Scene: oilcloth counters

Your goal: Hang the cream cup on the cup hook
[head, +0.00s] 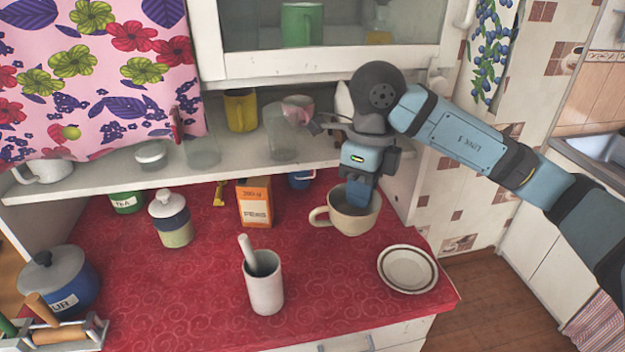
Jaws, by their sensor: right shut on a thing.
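The cream cup (345,222) is upright at the right part of the red counter, below the open shelf, with its handle pointing left. My right gripper (361,196) comes down from above and is shut on the cup's rim, with the finger tips partly inside the cup. I cannot tell whether the cup's base touches the counter. I cannot make out the cup hook; my right wrist and arm cover part of the shelf and cabinet above the cup. My left gripper is not in view.
A striped saucer (407,268) lies right of the cup near the counter edge. A white pot with a pestle (265,290) stands in front, an orange box (255,205) to the left. The shelf (110,184) holds a yellow mug (240,110) and glasses.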

